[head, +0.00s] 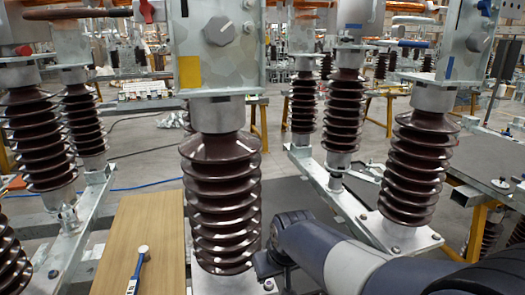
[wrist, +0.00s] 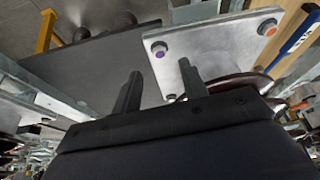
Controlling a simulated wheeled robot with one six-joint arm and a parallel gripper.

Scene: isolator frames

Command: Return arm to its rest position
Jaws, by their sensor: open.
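My arm comes in from the lower right of the head view. My gripper (head: 270,262) is at its end, low and close to the base of the middle brown ribbed insulator (head: 222,195); whether it touches cannot be told. In the wrist view my gripper (wrist: 160,88) shows two dark fingers standing well apart with nothing between them. Beyond the fingers are a bolted metal plate (wrist: 215,50) and a dark flat surface (wrist: 95,62).
Other insulators (head: 415,165) stand on metal rails at left and right. A wooden board (head: 145,240) at lower left carries a blue-handled tool (head: 137,268), perhaps a brush. Yellow-legged benches (head: 390,110) stand behind. Grey floor shows between the frames.

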